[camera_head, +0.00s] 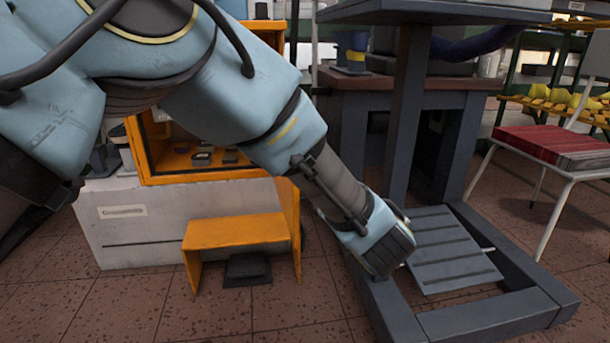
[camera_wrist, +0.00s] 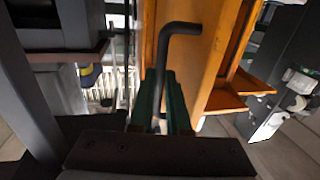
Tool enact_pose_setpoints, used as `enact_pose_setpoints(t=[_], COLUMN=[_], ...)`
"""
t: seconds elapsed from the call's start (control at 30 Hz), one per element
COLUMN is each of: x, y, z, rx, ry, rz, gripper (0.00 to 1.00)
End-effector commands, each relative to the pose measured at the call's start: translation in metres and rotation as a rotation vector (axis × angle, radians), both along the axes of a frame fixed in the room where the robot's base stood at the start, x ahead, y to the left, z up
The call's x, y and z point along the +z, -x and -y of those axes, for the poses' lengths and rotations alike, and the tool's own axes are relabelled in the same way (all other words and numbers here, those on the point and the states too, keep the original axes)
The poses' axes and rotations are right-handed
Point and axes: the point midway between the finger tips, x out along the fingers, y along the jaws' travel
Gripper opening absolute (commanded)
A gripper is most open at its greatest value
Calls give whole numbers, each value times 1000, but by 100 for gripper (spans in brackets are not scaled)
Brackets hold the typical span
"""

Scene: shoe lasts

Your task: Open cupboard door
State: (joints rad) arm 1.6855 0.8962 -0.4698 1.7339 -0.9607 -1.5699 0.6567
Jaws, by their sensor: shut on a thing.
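An orange cupboard (camera_head: 163,180) stands on a pale base at the left of the head view, partly behind my arm. Small dark items show inside its front. In the wrist view, an orange panel (camera_wrist: 197,75), which looks like the door, fills the middle. A dark bent bar handle (camera_wrist: 180,28) is fixed to it. My gripper (camera_wrist: 162,90) has green fingers on both sides of the handle's long part and is shut on it. My gripper cannot be made out in the head view. How far the door stands open is unclear.
A low orange step (camera_head: 235,232) stands in front of the pale base (camera_head: 125,215). A grey metal stand (camera_head: 490,318) is close to my arm on the right. A chair with a red seat (camera_head: 555,147) is farther right. Tiled floor (camera_head: 100,315) is bare at front left.

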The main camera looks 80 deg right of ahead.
Motion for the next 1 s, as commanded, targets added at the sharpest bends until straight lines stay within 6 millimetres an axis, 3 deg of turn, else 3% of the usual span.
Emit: enact_pose_setpoints(t=[0.37,0.4,0.67,1.0], x=[4,4,2,2], y=[-3,-3,-1,4], z=[3,3,2,-3], rx=[10,10,7,4], ry=[9,9,5,3], rz=[4,4,3,1], gripper=[0,16,44,44])
